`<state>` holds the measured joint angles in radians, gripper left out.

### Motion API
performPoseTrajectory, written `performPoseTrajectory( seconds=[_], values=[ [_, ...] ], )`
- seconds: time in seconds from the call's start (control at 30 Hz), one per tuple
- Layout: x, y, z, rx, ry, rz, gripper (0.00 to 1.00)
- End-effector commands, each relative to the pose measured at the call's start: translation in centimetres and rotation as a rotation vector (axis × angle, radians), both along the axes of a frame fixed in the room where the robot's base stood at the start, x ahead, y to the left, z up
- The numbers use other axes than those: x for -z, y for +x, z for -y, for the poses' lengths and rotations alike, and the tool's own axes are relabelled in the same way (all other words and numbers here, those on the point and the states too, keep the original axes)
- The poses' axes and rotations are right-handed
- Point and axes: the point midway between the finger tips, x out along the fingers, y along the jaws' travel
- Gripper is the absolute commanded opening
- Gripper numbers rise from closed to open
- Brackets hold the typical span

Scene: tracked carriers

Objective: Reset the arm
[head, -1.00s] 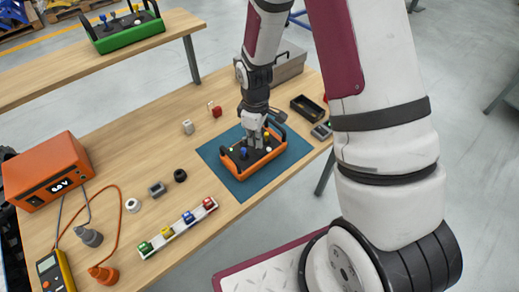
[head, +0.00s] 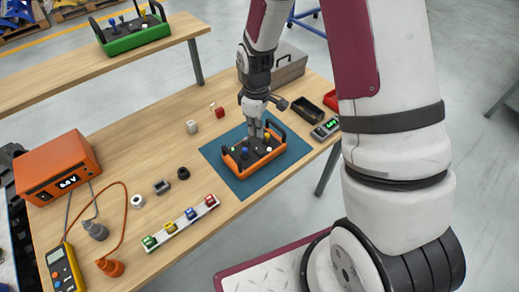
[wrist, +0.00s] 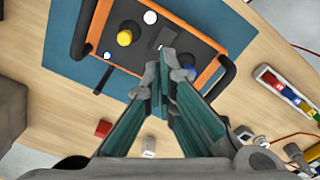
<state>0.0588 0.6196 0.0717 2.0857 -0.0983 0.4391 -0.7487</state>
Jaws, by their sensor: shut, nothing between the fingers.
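My gripper (head: 256,134) is shut and empty, pointing down over the orange control box (head: 238,169). In the wrist view the closed fingertips (wrist: 170,62) hang over the box's dark top, which carries a yellow knob (wrist: 124,38), a white button (wrist: 150,17) and a small toggle. The box lies on a blue mat (head: 214,155) on the wooden bench. A blue knob (head: 245,151) shows on its near part in the head view. I cannot tell whether the fingertips touch the box. Part of the box top is hidden behind the gripper.
A strip of coloured blocks (head: 181,222), an orange power supply (head: 57,171) and a multimeter (head: 62,270) lie left. Bench space behind the mat is mostly clear.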

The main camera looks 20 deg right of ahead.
Motion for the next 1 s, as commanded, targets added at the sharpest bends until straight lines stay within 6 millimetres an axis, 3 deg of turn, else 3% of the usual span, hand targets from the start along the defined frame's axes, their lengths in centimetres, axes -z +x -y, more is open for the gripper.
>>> performPoseTrajectory(
  seconds=[0.27,0.37,0.47,0.67,0.8,1.0],
  values=[
    [-0.1,0.0,0.0,0.001,-0.001,0.001,0.00],
    [-1.1,0.0,0.0,0.013,-0.002,0.011,0.00],
    [-3.8,-0.1,0.1,0.052,-0.007,0.041,0.00],
    [-11.8,-1.7,0.3,0.188,-0.011,0.124,0.00],
    [-16.9,-3.9,0.5,0.290,-0.002,0.182,0.00],
    [-23.0,-7.9,0.5,0.435,0.026,0.264,0.00]
  ],
)
